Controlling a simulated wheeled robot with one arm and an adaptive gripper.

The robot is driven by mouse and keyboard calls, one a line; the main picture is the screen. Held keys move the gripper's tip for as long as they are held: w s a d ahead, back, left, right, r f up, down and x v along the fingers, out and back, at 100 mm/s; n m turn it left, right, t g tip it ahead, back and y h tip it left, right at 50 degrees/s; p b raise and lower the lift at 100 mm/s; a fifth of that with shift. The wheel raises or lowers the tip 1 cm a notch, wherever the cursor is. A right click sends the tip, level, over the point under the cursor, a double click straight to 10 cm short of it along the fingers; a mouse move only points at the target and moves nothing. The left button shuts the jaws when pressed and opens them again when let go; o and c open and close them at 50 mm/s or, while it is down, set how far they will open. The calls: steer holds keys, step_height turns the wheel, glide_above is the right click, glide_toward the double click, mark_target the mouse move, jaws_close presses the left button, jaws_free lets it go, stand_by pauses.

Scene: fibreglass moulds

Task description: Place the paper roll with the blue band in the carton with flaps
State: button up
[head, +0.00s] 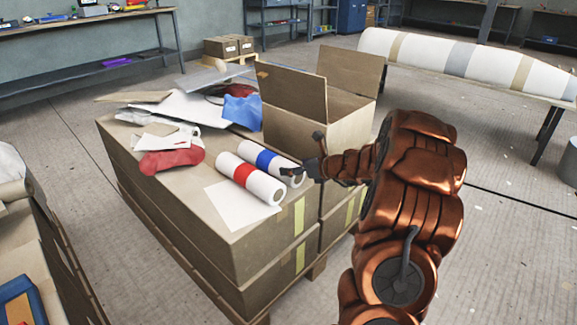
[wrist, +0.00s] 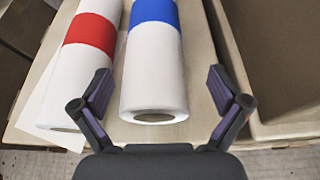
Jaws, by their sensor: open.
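The paper roll with the blue band (head: 269,161) lies on the stacked boxes, beside a paper roll with a red band (head: 248,179) on its left. In the wrist view the blue-banded roll (wrist: 153,70) points its open end at me, and the red-banded roll (wrist: 85,55) lies to its left. In the head view my gripper (head: 305,157) is at that end. The carton with flaps (head: 330,128) stands open behind, its flaps raised.
White sheets, a red cloth (head: 172,160) and a blue cloth (head: 242,110) lie heaped at the boxes' back left. A white sheet (head: 238,205) lies by the red-banded roll. The carton's wall (wrist: 245,75) rises close on the right in the wrist view.

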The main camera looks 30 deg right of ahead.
steer(key=p+v, duration=0.2)
steer(key=v, duration=0.7)
steer(key=s+a+r+n+g+y, duration=0.1)
steer(key=s+a+n+g+y, duration=0.15)
steer(key=a+n, duration=0.6)
steer(key=s+a+r+n+g+y, duration=0.1)
steer(key=s+a+n+g, duration=0.25)
steer(key=a, duration=0.95)
steer(key=s+a+n+g+y, duration=0.25)
steer(key=s+a+n, duration=0.2)
steer(key=a, duration=0.65)
steer(key=s+a+f+n+g+h, duration=0.1)
steer(key=s+a+n+g+h, duration=0.15)
steer(key=s+n, duration=0.35)
steer(key=s+a+n+g+h, duration=0.25)
steer(key=s+n+g, duration=0.2)
steer(key=s, duration=0.45)
steer(key=s+d+n+g+h, duration=0.1)
steer(key=s+d+n+h, duration=0.4)
steer(key=s, duration=0.6)
steer(key=n, duration=0.2)
steer(key=shift+s+f+n, duration=0.2)
steer(key=shift+s+n, duration=0.05)
steer(key=shift+n, duration=0.15)
steer(key=shift+c, duration=0.2)
